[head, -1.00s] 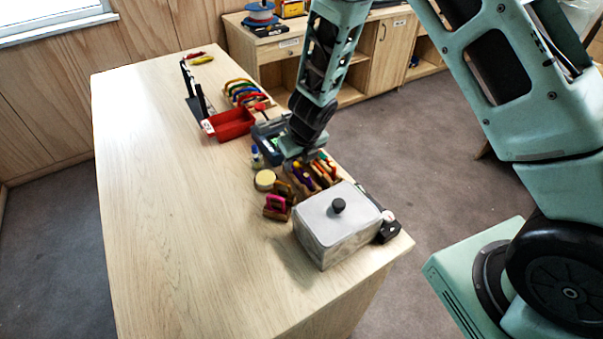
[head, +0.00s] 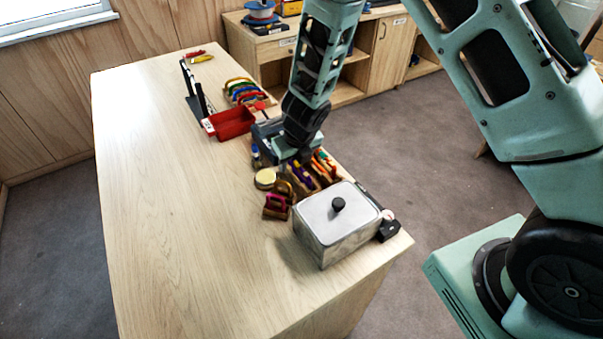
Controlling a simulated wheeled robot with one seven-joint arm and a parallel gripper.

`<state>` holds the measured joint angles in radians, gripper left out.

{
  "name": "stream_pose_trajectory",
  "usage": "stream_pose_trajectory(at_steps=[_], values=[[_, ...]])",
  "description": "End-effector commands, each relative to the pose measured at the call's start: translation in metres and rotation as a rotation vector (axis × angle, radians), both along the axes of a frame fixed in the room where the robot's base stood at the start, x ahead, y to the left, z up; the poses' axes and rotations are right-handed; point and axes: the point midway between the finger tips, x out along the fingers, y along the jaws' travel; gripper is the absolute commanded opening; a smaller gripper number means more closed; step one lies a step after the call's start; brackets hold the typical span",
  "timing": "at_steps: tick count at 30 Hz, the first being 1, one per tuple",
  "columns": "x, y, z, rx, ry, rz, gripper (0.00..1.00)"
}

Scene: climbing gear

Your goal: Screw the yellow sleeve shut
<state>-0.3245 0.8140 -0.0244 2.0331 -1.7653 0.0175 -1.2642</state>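My gripper (head: 297,158) hangs over the group of small coloured gear on the right side of the table, behind the grey metal box. Its fingers are too small and dark to make out, so I cannot tell whether it is open or shut. Just under and beside it are small wooden holders with coloured pieces: purple ones (head: 299,171), orange ones (head: 322,164) and a pink one (head: 275,200). I cannot pick out the yellow sleeve for certain; it may be hidden by my gripper or too small to tell.
A lidded grey metal box (head: 338,235) stands at the table's near right corner. A pale yellow round tin or roll (head: 265,179) lies left of the holders. A red tray (head: 231,123) and a row of coloured loops (head: 243,92) stand farther back. The table's left half (head: 170,200) is clear.

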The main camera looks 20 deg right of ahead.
Motion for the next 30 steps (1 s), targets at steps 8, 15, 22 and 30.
stream_pose_trajectory(at_steps=[8, 15, 22, 30], values=[[0.000, 0.001, -0.007, 0.002, 0.000, 0.002, 0.40], [0.000, 0.001, -0.015, 0.003, 0.001, 0.002, 0.40], [0.000, 0.001, -0.023, 0.003, 0.001, 0.002, 0.40], [0.000, 0.001, -0.029, 0.003, 0.001, 0.002, 0.40]])
